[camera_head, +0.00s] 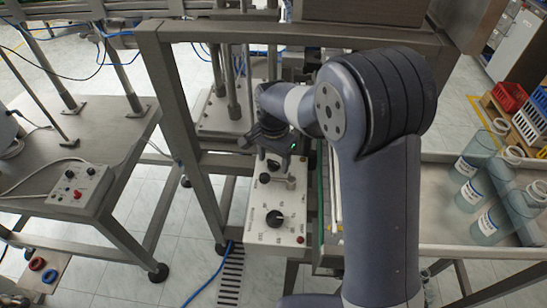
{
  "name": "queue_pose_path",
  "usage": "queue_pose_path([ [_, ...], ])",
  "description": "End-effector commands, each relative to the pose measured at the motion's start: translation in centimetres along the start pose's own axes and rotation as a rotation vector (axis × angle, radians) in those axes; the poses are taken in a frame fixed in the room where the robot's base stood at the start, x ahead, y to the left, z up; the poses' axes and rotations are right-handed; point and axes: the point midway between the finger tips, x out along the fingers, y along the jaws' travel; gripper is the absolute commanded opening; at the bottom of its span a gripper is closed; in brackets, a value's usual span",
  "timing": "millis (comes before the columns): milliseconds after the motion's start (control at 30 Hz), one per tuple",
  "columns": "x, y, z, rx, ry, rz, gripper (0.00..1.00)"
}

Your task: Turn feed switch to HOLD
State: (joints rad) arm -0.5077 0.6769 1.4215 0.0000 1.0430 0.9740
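A cream control panel (258,230) stands in the middle of the view. A large black dial (275,218) with printed marks around it sits on its lower half. A smaller black knob (265,179) and a grey lever-like part (290,181) sit higher up, near my gripper. The panel's lettering is too small to read, so I cannot tell which control is the feed switch or its position. My gripper (273,157) hangs over the top of the panel, just above these upper controls. Its fingertips are small and dark, and contact or opening cannot be made out.
A metal frame post (182,130) rises left of the panel. A tray (440,232) with several clear labelled jars (488,222) is at the right. Another control box (80,188) sits on the left bench. A red button (301,239) is on the panel's lower right.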

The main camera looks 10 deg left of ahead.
Motion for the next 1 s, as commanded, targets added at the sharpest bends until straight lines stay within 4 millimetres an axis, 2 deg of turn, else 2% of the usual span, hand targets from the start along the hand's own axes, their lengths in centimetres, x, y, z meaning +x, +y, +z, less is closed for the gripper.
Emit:
queue_pose_path([
  [67,-0.01,0.0,0.0,0.0,0.0,0.0,0.54],
  [533,-0.04,-0.01,0.0,0.0,0.0,0.0,0.16],
  [767,-0.03,-0.01,-0.01,-0.017,0.0,0.0,0.15],
  [1000,0.01,-0.02,-0.01,-0.119,0.0,0.0,0.15],
])
